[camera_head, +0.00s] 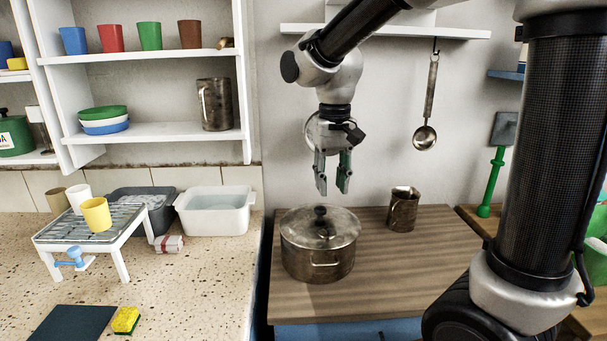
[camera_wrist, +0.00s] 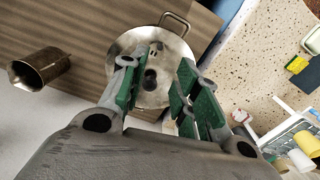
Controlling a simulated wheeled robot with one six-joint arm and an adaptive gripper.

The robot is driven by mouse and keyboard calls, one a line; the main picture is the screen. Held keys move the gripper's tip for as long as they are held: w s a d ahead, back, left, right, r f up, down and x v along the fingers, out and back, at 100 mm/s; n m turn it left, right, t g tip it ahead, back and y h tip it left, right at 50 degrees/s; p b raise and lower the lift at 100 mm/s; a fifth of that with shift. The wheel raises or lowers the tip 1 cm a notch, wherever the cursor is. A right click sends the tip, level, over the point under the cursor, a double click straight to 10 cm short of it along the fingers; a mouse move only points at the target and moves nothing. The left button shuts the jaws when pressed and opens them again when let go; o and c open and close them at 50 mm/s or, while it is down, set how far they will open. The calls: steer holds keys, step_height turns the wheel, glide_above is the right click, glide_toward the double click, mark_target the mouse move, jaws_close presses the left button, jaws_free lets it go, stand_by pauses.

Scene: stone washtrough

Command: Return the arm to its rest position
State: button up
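My gripper (camera_head: 333,172) hangs from my arm with its fingers pointing down, in the air above a lidded metal pot. Its two fingers with green pads are apart and nothing is between them. In the wrist view my gripper (camera_wrist: 152,92) also shows open, with the pot's lid seen below between and beyond the fingers. The pot (camera_head: 318,262) stands on the wooden counter (camera_head: 420,265) with its lid on and a dark knob on top; it also shows in the wrist view (camera_wrist: 170,45). The gripper does not touch the pot.
A metal jug (camera_head: 403,211) stands right of the pot. A ladle (camera_head: 426,135) hangs on the wall below a white shelf (camera_head: 390,31). At left, the speckled counter holds a white rack (camera_head: 60,245) with cups, a white tub (camera_head: 215,214) and a yellow sponge (camera_head: 126,320).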

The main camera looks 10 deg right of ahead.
steer(key=s+d+r+t, duration=0.3)
steer(key=s+d+t, duration=0.1)
steer(key=s+d, duration=1)
steer(key=s, duration=0.3)
steer(key=shift+d+r, duration=0.15)
steer(key=shift+d, duration=0.25)
stand_by(1.7)
